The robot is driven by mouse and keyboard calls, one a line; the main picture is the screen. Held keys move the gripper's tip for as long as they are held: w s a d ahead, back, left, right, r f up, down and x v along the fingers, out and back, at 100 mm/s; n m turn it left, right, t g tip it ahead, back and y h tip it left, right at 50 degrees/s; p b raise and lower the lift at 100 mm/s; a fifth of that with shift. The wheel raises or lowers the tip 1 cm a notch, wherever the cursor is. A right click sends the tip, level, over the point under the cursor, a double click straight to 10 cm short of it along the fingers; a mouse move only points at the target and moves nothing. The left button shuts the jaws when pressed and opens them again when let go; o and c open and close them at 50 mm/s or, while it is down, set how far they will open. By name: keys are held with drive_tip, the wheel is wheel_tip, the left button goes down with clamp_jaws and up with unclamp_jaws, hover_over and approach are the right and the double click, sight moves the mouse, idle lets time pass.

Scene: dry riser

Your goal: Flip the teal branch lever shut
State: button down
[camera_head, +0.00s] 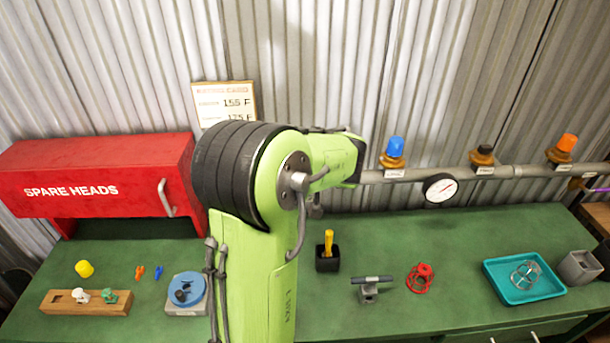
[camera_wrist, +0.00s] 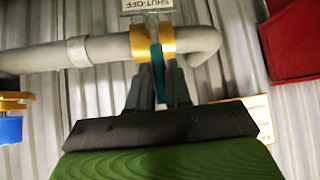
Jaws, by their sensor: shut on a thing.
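The teal branch lever (camera_wrist: 155,58) shows in the wrist view as a narrow strip at a brass valve (camera_wrist: 139,42) on the grey pipe. It runs across the line of the pipe in this picture, its end between my fingers. My gripper (camera_wrist: 161,84) is shut on the lever, one dark finger on each side. A label reading SHUT-OFF (camera_wrist: 147,5) sits by the valve. In the head view my green arm hides the gripper, the lever and this valve.
The grey pipe (camera_head: 515,171) runs along the corrugated wall with blue (camera_head: 396,147), black and orange (camera_head: 567,143) capped fittings and a gauge (camera_head: 440,188). A red SPARE HEADS box (camera_head: 100,180) is at left. The green bench (camera_head: 430,240) holds a teal tray (camera_head: 508,285) and small parts.

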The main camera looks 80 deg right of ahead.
drive_tip(key=c, duration=1.1)
unclamp_jaws()
drive_tip(key=shift+d, duration=0.1)
drive_tip(key=v, duration=1.5)
drive_tip(key=shift+a+r+p, duration=0.2)
drive_tip(key=shift+a+p, duration=0.1)
drive_tip(key=shift+p, duration=0.1)
drive_tip(key=shift+s, duration=0.1)
